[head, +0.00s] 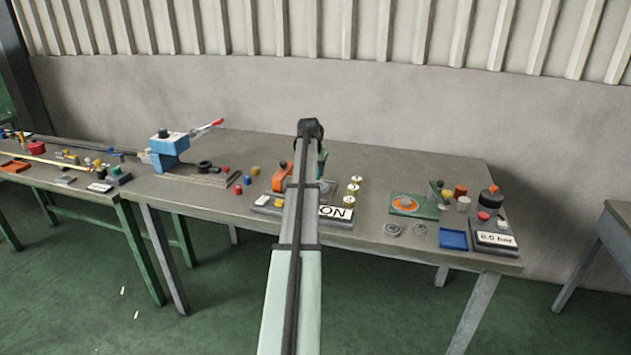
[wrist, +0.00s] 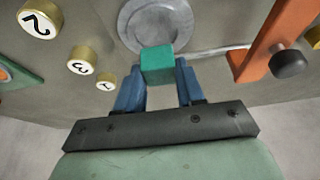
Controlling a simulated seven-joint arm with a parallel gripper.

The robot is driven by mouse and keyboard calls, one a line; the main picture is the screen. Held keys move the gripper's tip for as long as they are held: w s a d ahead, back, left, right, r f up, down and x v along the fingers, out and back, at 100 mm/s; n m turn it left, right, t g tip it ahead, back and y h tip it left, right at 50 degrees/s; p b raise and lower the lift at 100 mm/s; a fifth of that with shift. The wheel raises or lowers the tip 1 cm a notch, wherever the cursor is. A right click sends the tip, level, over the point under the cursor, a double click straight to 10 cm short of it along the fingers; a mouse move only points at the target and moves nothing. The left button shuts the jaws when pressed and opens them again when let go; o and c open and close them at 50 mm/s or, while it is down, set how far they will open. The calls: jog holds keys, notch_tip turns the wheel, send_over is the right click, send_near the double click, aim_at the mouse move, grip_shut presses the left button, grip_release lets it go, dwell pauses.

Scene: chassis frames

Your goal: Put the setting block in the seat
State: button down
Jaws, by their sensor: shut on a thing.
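The setting block is a teal cube (wrist: 157,64) in the wrist view. My gripper (wrist: 160,72), with blue fingers, is shut on it. The block sits at the fingertips, in front of a round grey stepped disc (wrist: 155,18), which looks like the seat. The block overlaps the disc's near edge in the picture; I cannot tell whether they touch. In the head view my arm hides most of this spot. A bit of teal (head: 323,160) shows right of the arm, and part of the grey disc (head: 328,187) below it.
Brass numbered weights (wrist: 83,60) stand left of the disc in the wrist view. An orange bracket (wrist: 270,38) with a dark knob (wrist: 288,60) stands to the right. In the head view, a green plate (head: 428,209) and a blue tray (head: 453,239) lie farther right on the bench.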

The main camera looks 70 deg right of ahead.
jog(key=shift+f, duration=2.25)
jog(key=c, duration=0.6)
grip_release()
jog(key=shift+r, duration=0.1)
jog(key=v, duration=1.2)
